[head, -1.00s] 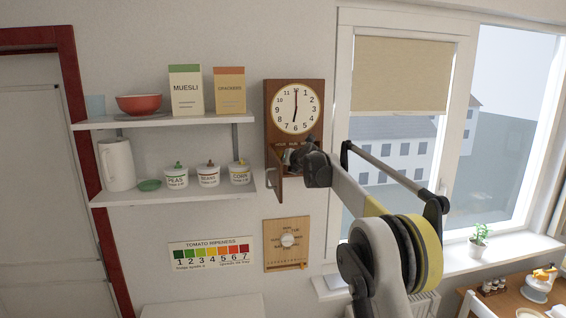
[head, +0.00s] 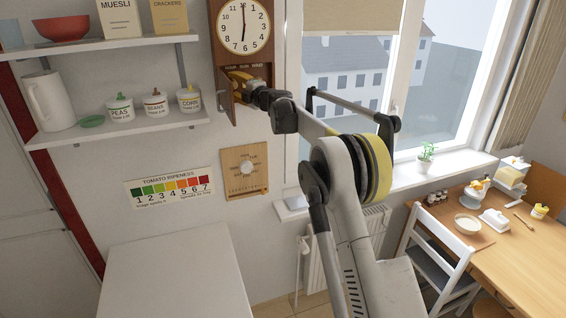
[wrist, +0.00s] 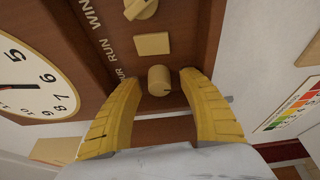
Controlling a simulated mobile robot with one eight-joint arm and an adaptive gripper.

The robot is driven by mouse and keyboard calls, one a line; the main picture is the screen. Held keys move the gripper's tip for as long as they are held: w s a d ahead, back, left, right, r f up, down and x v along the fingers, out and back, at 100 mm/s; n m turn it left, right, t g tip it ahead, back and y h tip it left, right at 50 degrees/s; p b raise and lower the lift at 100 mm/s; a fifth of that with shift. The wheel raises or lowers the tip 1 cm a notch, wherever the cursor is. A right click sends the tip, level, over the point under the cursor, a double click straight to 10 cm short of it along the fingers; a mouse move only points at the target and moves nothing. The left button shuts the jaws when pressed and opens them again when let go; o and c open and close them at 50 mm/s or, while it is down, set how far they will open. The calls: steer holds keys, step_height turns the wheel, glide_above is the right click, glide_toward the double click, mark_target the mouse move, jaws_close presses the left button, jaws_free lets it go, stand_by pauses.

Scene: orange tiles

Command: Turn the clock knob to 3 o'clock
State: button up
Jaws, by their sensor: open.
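The wooden wall clock (head: 263,50) has a white face (head: 243,25) with its hands in a vertical line, about 6 o'clock. Its lower compartment stands open, with the small door (head: 225,103) swung out at the left. In the wrist view, the round hour knob (wrist: 159,81) is beside the partly hidden hour label. A square run plate (wrist: 152,44) and a wind knob (wrist: 141,8) line up with it. My gripper (head: 238,79) is at the compartment, its yellow fingers open, one on each side of the hour knob in the wrist view (wrist: 161,76). I cannot tell whether they touch it.
Shelves (head: 115,132) with jars and a jug (head: 48,101) are left of the clock. A wooden dial board (head: 244,171) and a ripeness chart (head: 170,186) hang below. The window (head: 345,75) is to the right, with a dining table (head: 520,260) beyond.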

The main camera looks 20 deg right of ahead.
steer(key=m+t, duration=0.1)
steer(key=m, duration=0.2)
steer(key=shift+m+t, duration=0.3)
steer(key=shift+m, duration=0.1)
steer(key=m+t+h+p, duration=0.1)
steer(key=m+p, duration=0.1)
steer(key=m, duration=0.3)
steer(key=shift+a+m, duration=0.15)
steer(key=shift+m, duration=0.15)
steer(key=s+d+f+m+g+h+b, duration=0.1)
steer(key=s+d+f+m+h+b, duration=0.1)
steer(key=s, duration=0.8)
steer(key=s+d+f+m+g+h+b, duration=0.1)
steer(key=s+d+f+m+h+b, duration=0.1)
steer(key=s+f+m+b, duration=0.3)
steer(key=s+d+f+m+g+h+b, duration=0.2)
steer(key=s+f+b, duration=0.5)
steer(key=s, duration=0.9)
steer(key=d+m+h+b, duration=0.1)
steer(key=h+b, duration=0.1)
steer(key=b, duration=0.1)
steer(key=shift+d+f, duration=0.1)
